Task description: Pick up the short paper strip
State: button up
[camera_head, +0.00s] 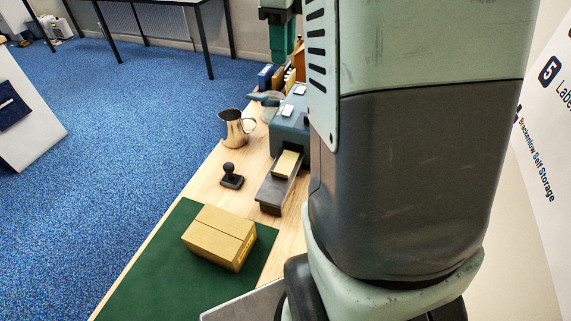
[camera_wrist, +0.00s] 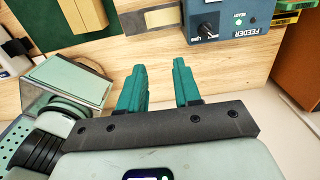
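A short tan paper strip (camera_head: 287,163) lies on the dark outfeed tray (camera_head: 274,194) of the grey-blue feeder (camera_head: 290,130). The strip lies beyond the fingertips in that view. In the head view my gripper (camera_head: 281,40) is at the top, beyond the feeder, and my arm hides part of the bench.
A closed cardboard carton (camera_head: 218,238) sits on a green mat (camera_head: 160,262). A black hand stamp (camera_head: 231,177) and a metal jug (camera_head: 235,128) stand left of the feeder. Boxes or binders (camera_head: 267,77) stand at the bench's far end.

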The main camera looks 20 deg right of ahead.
notch_tip(320, 180, down, 9)
jog(key=a, duration=0.2)
send_over(278, 177)
notch_tip(278, 177, down, 16)
jog(key=shift+s+a+r, duration=0.1)
jog(key=shift+r, duration=0.1)
jog(key=shift+f, duration=3.15)
jog(key=shift+c, duration=0.2)
grip_shut()
